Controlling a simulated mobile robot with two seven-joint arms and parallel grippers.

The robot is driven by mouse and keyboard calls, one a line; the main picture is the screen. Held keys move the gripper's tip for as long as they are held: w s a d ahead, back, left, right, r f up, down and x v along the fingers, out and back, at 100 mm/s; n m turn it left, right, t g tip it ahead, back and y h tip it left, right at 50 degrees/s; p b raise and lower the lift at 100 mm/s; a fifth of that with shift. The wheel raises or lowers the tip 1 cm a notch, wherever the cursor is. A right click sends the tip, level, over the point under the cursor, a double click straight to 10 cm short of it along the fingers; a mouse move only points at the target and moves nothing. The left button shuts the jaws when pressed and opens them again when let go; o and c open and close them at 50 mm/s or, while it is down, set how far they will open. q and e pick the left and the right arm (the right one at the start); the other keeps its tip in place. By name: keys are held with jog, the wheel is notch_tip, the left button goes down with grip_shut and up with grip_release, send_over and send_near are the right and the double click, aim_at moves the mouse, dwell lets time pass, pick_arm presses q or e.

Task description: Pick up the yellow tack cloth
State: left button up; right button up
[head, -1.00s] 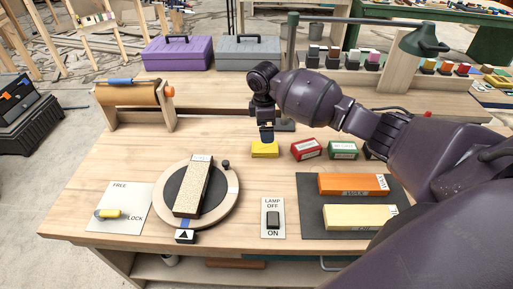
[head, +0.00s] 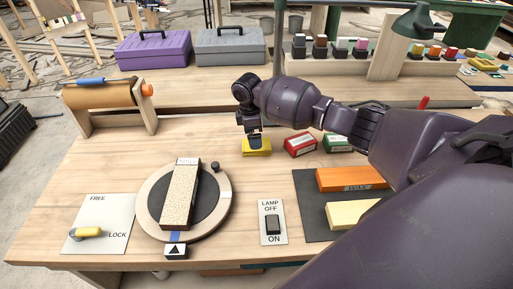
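The yellow tack cloth (head: 257,151) is a small yellow block-like piece on the wooden workbench, behind the round turntable and left of a red box. My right gripper (head: 255,144) comes down from above with its fingertips at the top of the cloth and hides part of it. The fingers are small and dark, and I cannot tell whether they are apart or closed on the cloth. The cloth appears to rest on the bench. My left gripper is not in view.
A red box (head: 301,144) and a green box (head: 338,142) stand right of the cloth. The turntable (head: 222,209) bears a speckled block (head: 180,196). A lamp switch (head: 272,222) and a dark mat (head: 308,208) with orange and cream blocks are nearer. A paper roll (head: 105,95) stands back left.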

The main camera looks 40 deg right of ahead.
jog(key=f, duration=0.4)
jog(key=shift+s+d+f+b, duration=0.2)
jog(key=shift+b, duration=0.15)
jog(key=shift+f, duration=0.2)
jog(key=shift+c, duration=0.6)
jog(key=c, duration=0.9)
jog(key=shift+r, duration=0.5)
notch_tip(320, 180, up, 19)
jog(key=p, duration=0.3)
